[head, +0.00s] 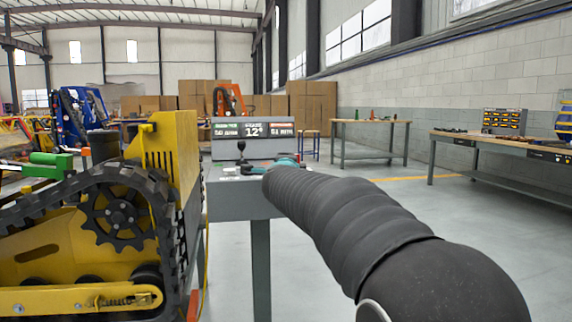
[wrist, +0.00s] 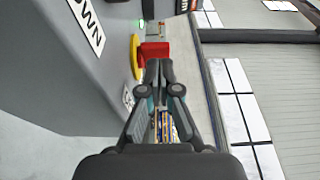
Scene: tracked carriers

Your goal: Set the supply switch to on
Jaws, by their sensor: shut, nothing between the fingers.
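In the wrist view a red handle (wrist: 153,51) stands out from a yellow round plate (wrist: 136,56) on the side of a grey housing (wrist: 85,75). It looks like the supply switch, but I cannot read its label or tell its setting. My gripper (wrist: 160,64) is shut and empty, with its fingertips just in front of the red handle. I cannot tell whether they touch it. In the head view my dark arm reaches to a grey console (head: 240,200) and hides most of the gripper; the switch cannot be made out there.
A display (head: 253,129) sits behind the console. Workbenches (head: 370,138) stand farther right, with open floor between.

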